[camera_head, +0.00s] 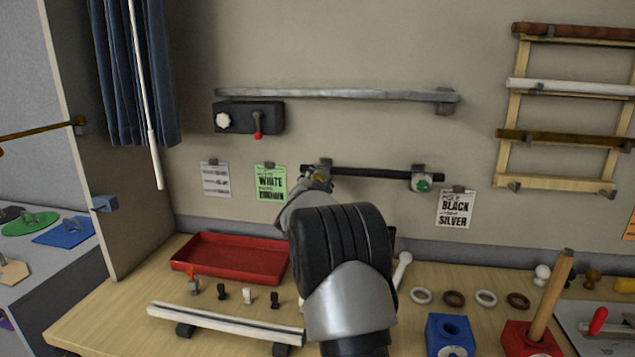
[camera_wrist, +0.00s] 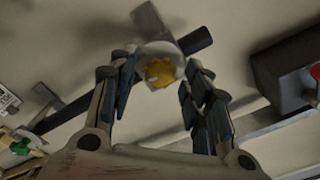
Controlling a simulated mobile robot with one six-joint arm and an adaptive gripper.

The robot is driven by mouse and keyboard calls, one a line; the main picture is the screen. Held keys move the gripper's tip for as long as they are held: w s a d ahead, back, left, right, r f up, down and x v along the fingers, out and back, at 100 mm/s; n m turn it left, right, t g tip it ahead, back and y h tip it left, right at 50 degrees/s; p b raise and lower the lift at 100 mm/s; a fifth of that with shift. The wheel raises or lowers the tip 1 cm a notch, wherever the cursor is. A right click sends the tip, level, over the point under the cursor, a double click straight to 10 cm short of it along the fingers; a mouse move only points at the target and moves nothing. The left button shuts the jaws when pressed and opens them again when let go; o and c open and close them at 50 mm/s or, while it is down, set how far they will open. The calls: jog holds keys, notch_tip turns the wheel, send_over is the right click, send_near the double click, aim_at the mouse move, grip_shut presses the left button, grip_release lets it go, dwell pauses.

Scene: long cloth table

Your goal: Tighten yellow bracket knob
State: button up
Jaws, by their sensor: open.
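The yellow bracket knob (camera_head: 320,177) is on the left bracket of a black rod (camera_head: 375,173) on the wall. In the wrist view, the yellow knob (camera_wrist: 160,72) faces me with a pale round disc behind it. My gripper (camera_wrist: 160,64) is open, with one dark-padded finger on each side of the knob. Gaps show between the pads and the knob, so I see no grip on it. In the head view, my gripper (camera_head: 314,184) is at the left bracket and my arm hides part of it. A green knob (camera_head: 423,184) is on the right bracket.
Above is a grey rail (camera_head: 340,95) and a black box (camera_head: 250,117) with a white knob and red lever. Paper cards hang below the rod, one of them green (camera_head: 271,183). On the table are a red tray (camera_head: 230,262), several small rings and a blue block (camera_head: 450,333).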

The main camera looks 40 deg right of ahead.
jog(key=shift+a, duration=0.1)
jog(key=v, duration=1.2)
